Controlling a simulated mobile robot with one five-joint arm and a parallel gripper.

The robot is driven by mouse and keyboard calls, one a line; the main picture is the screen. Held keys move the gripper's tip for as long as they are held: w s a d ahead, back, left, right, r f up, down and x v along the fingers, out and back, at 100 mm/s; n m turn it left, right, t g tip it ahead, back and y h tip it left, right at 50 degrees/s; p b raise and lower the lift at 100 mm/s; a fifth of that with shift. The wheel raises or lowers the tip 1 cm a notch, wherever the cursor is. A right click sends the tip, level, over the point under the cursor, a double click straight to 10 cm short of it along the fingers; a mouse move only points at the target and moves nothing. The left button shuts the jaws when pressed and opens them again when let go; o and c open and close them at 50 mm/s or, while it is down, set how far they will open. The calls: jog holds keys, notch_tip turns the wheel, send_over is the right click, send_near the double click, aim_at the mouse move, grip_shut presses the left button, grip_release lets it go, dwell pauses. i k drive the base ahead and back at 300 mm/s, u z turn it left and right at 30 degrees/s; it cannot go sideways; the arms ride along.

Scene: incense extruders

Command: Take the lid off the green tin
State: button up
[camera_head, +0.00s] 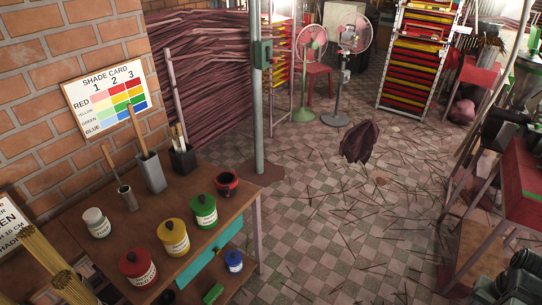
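The green tin (203,212) stands upright on the wooden table (87,203), near its right edge. It has a pale label on its front. Its green lid (203,200) with a dark knob sits on top, closing it. My gripper is not in this view.
A yellow tin (174,240), a red tin (138,270), a white jar (97,223) and a dark red open pot (227,187) stand around it. Tool holders (152,174) stand behind.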

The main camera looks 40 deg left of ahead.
aim_at(202, 203)
jog(key=z, duration=0.05)
jog(key=i, duration=1.15)
jog(key=u, duration=4.4)
jog(key=i, duration=1)
jog(key=u, duration=0.1)
